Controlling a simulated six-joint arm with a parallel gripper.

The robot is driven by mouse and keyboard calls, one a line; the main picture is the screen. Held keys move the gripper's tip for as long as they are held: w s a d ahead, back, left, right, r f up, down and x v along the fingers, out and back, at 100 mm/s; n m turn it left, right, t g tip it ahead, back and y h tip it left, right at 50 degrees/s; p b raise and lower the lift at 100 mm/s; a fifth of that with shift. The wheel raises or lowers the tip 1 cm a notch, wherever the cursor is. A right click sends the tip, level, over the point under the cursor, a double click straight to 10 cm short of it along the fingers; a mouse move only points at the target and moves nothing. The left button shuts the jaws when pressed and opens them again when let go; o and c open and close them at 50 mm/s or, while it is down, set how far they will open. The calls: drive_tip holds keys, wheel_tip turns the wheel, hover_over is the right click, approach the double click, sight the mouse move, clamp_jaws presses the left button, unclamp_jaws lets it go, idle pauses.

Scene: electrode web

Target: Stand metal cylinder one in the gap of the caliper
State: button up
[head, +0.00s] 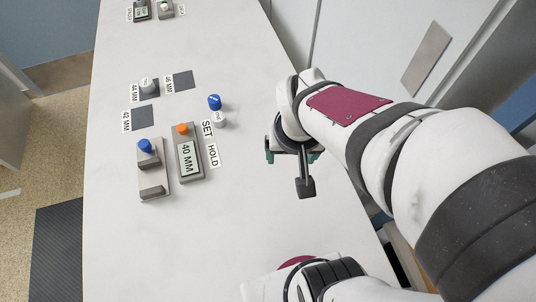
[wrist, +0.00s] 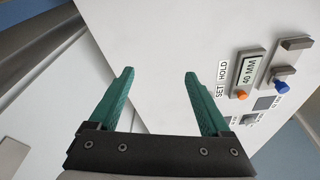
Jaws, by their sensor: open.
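The caliper (head: 152,192) is a grey block with two raised jaws and a gap between them, left of the display unit in the head view; a blue knob (head: 145,146) tops its far end. Its gap looks empty. A grey metal cylinder (head: 148,87) with a marked white top stands upright by the 44 MM label. Another light, marked round piece (head: 219,119) stands near the SET label. The marks are too small to tell which is cylinder one. My gripper (head: 292,158) is open and empty, right of these things; its two teal fingers also show in the wrist view (wrist: 159,73).
A display unit (head: 191,166) reading 40 MM has an orange knob. A blue-topped piece (head: 214,102) stands behind the light round piece. Dark square pads (head: 143,117) lie by size labels. The white table (head: 240,220) is clear between the display and my gripper.

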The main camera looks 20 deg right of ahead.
drive_tip(key=shift+o, duration=0.4)
drive_tip(key=s+a+r+m+g+y, duration=0.2)
drive_tip(key=s+a, duration=0.4)
drive_tip(key=s, duration=0.5)
drive_tip(key=shift+s+a+r+g+y, duration=0.15)
drive_tip(key=shift+a+r+g+y, duration=0.2)
drive_tip(key=shift+r, duration=0.3)
drive_tip(key=m+t+h, duration=0.1)
drive_tip(key=m+t, duration=0.1)
drive_tip(key=m, duration=2.4)
hover_over(218, 117)
drive_tip(key=s, duration=0.2)
wheel_tip(218, 117, down, 6)
drive_tip(key=f, duration=0.5)
drive_tip(key=w+f, duration=0.1)
drive_tip(key=f, duration=0.4)
drive_tip(key=w+f, duration=0.1)
drive_tip(key=f, duration=0.4)
drive_tip(key=shift+d+f, duration=0.1)
drive_tip(key=shift+f, duration=0.1)
clamp_jaws()
